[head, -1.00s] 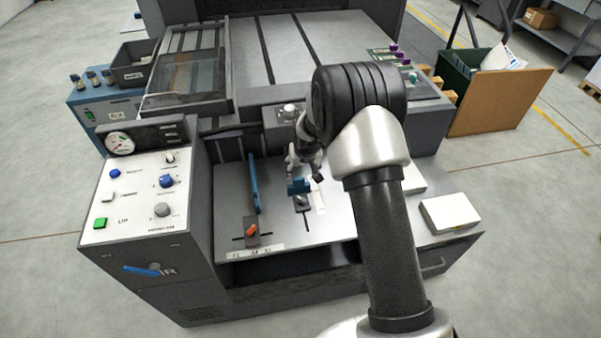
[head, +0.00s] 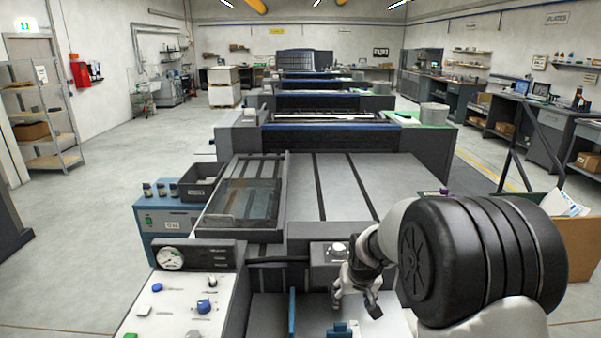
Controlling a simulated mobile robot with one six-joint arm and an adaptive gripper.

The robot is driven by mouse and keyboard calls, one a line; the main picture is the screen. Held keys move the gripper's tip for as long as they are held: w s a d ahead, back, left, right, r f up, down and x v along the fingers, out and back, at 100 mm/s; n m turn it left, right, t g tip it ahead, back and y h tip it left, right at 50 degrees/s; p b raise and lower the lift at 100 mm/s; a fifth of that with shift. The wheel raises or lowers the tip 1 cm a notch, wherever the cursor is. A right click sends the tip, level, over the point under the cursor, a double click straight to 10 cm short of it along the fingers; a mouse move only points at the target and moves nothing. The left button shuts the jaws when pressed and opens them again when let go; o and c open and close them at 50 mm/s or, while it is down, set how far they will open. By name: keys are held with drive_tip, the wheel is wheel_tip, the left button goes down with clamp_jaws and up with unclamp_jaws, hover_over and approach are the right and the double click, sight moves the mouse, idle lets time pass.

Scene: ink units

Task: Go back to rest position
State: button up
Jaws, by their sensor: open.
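My gripper (head: 356,303) shows in the head view, low and right of centre, at the end of my folded arm. Its fingers point down and are apart, with nothing seen between them. An upright blue plate (head: 292,312) stands to the left of the gripper.
The control panel (head: 190,300) with gauge and knobs is at lower left. Behind it are a blue box (head: 165,222), a dark bin (head: 200,182) and a glass-topped frame (head: 243,200). A brown board (head: 582,245) stands at right. The floor at left is clear.

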drive_tip(key=s+r, duration=1.5)
drive_tip(key=s, duration=0.2)
drive_tip(key=s+r, duration=0.1)
drive_tip(key=s, duration=1.8)
drive_tip(key=shift+r, duration=0.25)
drive_tip(key=shift+w+d, duration=0.1)
drive_tip(key=shift+c, duration=0.2)
